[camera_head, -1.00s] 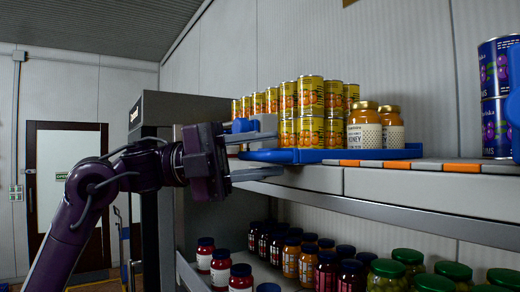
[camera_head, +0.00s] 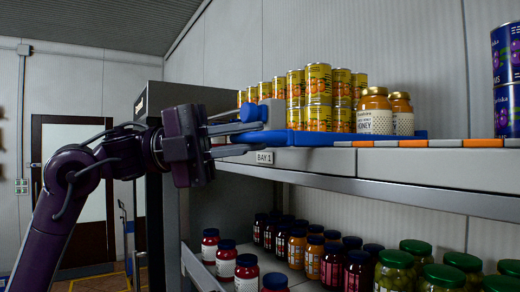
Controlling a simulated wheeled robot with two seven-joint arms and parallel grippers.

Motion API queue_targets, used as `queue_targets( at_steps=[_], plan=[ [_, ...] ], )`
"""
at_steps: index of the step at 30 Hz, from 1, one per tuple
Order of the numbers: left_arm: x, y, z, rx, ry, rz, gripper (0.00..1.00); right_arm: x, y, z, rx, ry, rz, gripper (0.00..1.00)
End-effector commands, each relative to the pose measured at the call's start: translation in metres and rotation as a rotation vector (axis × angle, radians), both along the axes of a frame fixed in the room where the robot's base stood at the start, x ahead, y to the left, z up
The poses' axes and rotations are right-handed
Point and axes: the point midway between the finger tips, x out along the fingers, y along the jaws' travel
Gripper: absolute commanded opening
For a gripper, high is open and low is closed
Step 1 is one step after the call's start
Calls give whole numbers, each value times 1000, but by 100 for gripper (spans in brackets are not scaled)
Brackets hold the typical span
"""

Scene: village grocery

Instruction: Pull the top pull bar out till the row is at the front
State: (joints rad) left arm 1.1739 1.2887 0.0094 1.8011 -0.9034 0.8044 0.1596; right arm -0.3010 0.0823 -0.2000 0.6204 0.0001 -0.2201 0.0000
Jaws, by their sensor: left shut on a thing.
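The top pull bar (camera_head: 251,113) is blue and shows at the left end of the blue tray (camera_head: 305,138) on the upper shelf. My left gripper (camera_head: 245,137) is shut on the bar, its dark body to the left and its grey fingers reaching right to the bar. The fingers hide part of the bar and the tray's left end. The row of yellow fruit cans (camera_head: 318,95), stacked two high, stands upright behind the bar. My right gripper is not in view.
Two honey jars (camera_head: 375,112) stand beside the cans. Blue plum cans (camera_head: 507,80) are at the far right. The shelf edge (camera_head: 300,160) runs under the gripper, with a "BAY 1" label. Jars (camera_head: 333,265) fill the lower shelf. Open floor lies left.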

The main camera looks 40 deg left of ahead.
Motion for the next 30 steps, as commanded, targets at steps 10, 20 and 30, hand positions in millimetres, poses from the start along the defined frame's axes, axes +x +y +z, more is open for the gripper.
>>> queue_targets(
  at_steps=[10,20,30],
  plan=[
    [-84,33,-8,7,3,-2,0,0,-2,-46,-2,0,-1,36],
    [-129,51,-5,9,6,-4,0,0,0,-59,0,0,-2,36],
    [-134,53,-4,9,8,-7,0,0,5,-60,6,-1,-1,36]
  ],
)
